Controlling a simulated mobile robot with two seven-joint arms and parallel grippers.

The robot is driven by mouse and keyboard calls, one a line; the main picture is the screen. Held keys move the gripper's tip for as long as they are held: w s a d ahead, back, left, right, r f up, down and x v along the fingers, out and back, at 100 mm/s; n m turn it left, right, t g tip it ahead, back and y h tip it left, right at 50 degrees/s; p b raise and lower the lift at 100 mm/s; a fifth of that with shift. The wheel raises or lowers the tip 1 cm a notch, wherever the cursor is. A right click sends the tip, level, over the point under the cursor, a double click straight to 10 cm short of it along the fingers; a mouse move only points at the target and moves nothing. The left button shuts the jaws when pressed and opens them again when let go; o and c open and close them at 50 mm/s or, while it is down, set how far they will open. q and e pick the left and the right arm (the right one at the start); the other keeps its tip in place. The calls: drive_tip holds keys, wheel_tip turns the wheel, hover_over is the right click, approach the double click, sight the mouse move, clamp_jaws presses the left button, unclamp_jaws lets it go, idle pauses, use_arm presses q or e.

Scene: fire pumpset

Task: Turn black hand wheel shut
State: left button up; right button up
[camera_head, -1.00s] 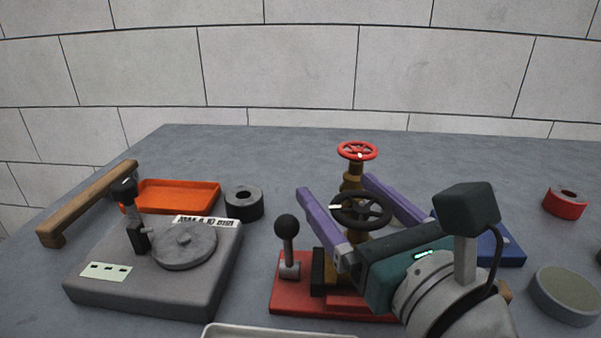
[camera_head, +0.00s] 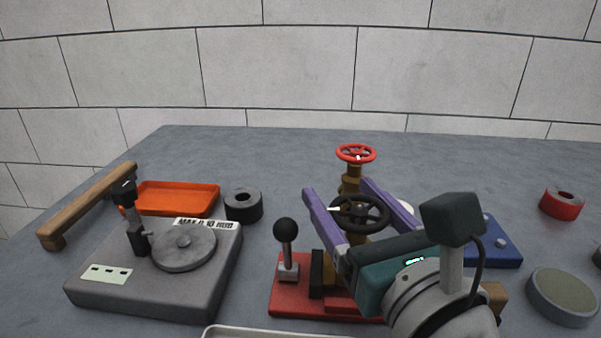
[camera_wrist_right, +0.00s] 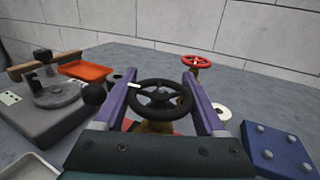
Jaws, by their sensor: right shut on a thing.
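The black hand wheel (camera_head: 373,226) sits level on a brass stem above the red base (camera_head: 290,299), with a white mark on the left of its rim. My right gripper (camera_head: 336,184) reaches in from the lower right, its two purple fingers on opposite sides of the wheel. In the right wrist view the black hand wheel (camera_wrist_right: 160,114) lies between the fingers of my right gripper (camera_wrist_right: 160,80), which are shut on its rim. The fingertips extend past the wheel. My left gripper is not in view.
A red hand wheel (camera_head: 356,153) stands just behind. A black-knobbed lever (camera_head: 286,240) rises at the left of the red base. A grey turntable unit (camera_head: 150,275) and orange tray (camera_head: 180,198) are farther left. A blue block (camera_head: 497,245) lies right.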

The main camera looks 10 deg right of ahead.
sight(372, 235)
drive_tip(key=shift+d+m+h, duration=0.1)
drive_tip(key=shift+m+h, duration=0.3)
drive_tip(key=shift+h, duration=0.2)
drive_tip(key=o, duration=1.1)
drive_tip(key=shift+s, duration=0.3)
drive_tip(key=s, duration=0.9)
drive_tip(key=shift+s+d, duration=0.2)
drive_tip(key=shift+d, duration=0.1)
